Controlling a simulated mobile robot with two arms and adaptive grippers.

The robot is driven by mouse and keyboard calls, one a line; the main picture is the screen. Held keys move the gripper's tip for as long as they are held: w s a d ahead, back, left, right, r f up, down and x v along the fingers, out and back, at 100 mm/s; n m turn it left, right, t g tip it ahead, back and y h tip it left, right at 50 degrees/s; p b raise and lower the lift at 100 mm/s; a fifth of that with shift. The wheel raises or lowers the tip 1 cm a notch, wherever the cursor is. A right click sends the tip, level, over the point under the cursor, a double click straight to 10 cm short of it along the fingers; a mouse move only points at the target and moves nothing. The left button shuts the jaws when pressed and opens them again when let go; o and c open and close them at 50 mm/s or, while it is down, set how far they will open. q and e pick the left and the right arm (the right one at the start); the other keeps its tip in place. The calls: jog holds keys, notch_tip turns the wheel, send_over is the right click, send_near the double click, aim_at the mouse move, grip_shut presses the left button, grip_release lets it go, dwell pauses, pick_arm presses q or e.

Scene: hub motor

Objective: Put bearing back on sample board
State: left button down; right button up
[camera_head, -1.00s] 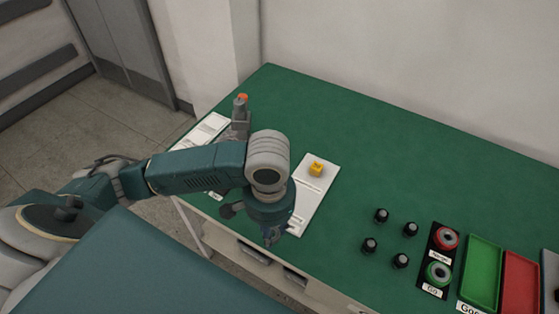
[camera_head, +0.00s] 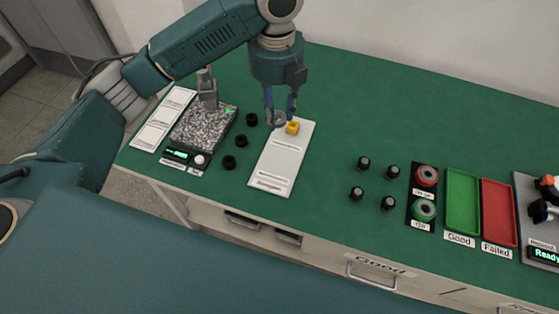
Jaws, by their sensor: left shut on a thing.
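My left gripper (camera_head: 280,110) points down over the far end of the board, beside the yellow block. It is shut on a grey ring, the bearing (camera_head: 276,119), which shows low between its fingers. I cannot tell whether the bearing touches the board. My right gripper is not in view.
A granite-topped gauge stand (camera_head: 203,130) and a white labelled sheet (camera_head: 162,122) stand at the left. Several black knobs, red and green buttons (camera_head: 426,177), a green tray (camera_head: 462,201) and a red tray (camera_head: 497,212) are on the right.

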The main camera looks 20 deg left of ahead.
pick_arm(q)
jog(key=r+m, duration=0.1)
jog(key=m, duration=0.1)
jog(key=p, duration=0.3)
send_over(279, 162)
notch_tip(279, 162, down, 15)
jog(key=shift+w+r, duration=0.1)
notch_tip(279, 162, down, 4)
jog(key=shift+f, duration=0.4)
jog(key=shift+f, duration=0.1)
jog(key=c, duration=1.3)
grip_release()
